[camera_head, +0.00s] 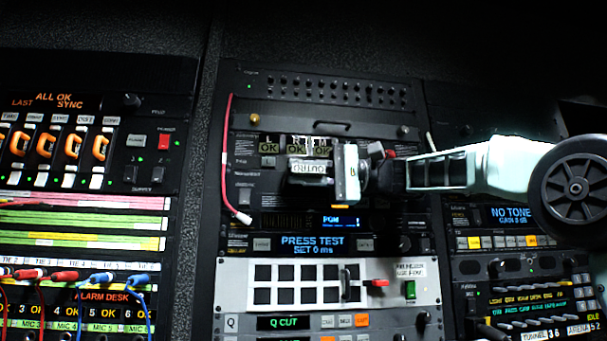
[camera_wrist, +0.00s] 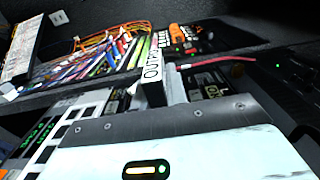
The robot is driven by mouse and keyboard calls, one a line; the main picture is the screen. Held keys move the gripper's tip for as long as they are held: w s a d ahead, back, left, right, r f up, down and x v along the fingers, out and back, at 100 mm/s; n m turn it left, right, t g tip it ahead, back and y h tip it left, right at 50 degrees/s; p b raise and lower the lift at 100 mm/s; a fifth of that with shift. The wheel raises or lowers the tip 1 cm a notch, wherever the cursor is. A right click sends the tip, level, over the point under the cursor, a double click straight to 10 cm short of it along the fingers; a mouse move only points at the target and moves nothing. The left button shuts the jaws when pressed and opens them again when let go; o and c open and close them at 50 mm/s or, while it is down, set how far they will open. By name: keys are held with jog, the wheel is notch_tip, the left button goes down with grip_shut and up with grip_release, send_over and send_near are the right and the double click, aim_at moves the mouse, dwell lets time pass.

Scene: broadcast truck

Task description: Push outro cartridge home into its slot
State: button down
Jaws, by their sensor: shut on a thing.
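The outro cartridge (camera_head: 308,168), a small dark block with a white OUTRO label, is at the front of the cartridge unit in the head view. The label reads upside down there. My gripper (camera_head: 338,174) comes in from the right and is shut on the cartridge. In the wrist view the cartridge's white label (camera_wrist: 152,66) stands up by the gripper fingers (camera_wrist: 168,88). The slot opening is hidden behind the cartridge and gripper, so I cannot tell how deep the cartridge sits.
A red cable (camera_head: 227,160) hangs at the unit's left side. Below is a PRESS TEST display (camera_head: 313,242) and a white button panel (camera_head: 305,284). Orange-handled patch gear (camera_head: 45,143) fills the left rack. A NO TONE panel (camera_head: 510,213) is under my arm at right.

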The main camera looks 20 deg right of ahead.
jog(key=shift+w+d+p, duration=0.2)
jog(key=shift+w+p, duration=0.5)
jog(key=shift+w, duration=0.35)
jog(key=shift+w+d+p, duration=0.2)
jog(key=shift+w+p, duration=0.45)
jog(key=shift+w, duration=0.35)
dwell(0.4)
jog(key=c, duration=1.3)
grip_release()
